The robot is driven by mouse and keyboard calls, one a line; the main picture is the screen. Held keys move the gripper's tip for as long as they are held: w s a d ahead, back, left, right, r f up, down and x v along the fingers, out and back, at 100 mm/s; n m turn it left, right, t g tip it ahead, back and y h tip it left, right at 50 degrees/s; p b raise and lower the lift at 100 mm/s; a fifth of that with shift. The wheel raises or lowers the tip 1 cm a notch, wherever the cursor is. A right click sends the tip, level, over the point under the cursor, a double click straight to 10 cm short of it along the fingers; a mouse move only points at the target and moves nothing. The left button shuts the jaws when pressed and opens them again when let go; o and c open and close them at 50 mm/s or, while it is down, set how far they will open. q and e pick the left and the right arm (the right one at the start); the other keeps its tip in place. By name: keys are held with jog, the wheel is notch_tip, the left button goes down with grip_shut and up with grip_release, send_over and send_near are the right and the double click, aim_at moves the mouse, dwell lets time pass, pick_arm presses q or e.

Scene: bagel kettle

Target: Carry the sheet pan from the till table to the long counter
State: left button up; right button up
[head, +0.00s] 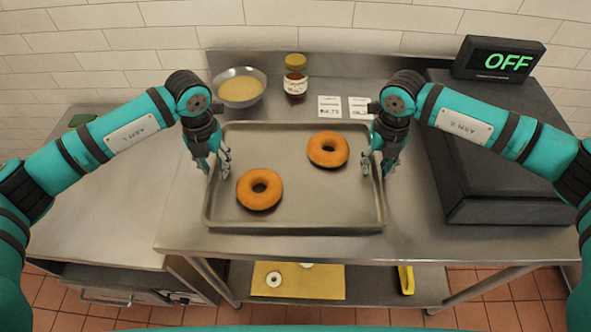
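The grey sheet pan (300,215) appears to lie flat on the metal table (420,230), with two orange-brown bagels on it. One bagel (259,202) is at the front left and the other (328,162) at the back right. My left gripper (217,164) is at the pan's left rim, with its fingers spread, one inside the pan and one outside. My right gripper (377,167) is at the right rim in the same way, with its fingers apart. Both point down. Whether the fingertips touch the rim is hard to tell.
A bowl (239,99), a jar (295,76) and white price cards (341,107) stand behind the pan. A black box (500,150) with an "OFF" display (500,61) is at right. Another metal surface (110,200) at left is mostly clear. A lower shelf holds a yellow mat (325,279).

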pick_arm(q)
jog(key=c, duration=0.6)
pick_arm(e)
jog(key=c, duration=0.6)
pick_arm(q)
jog(key=shift+d, duration=0.1)
grip_shut()
pick_arm(e)
jog(key=shift+a, duration=0.1)
grip_shut()
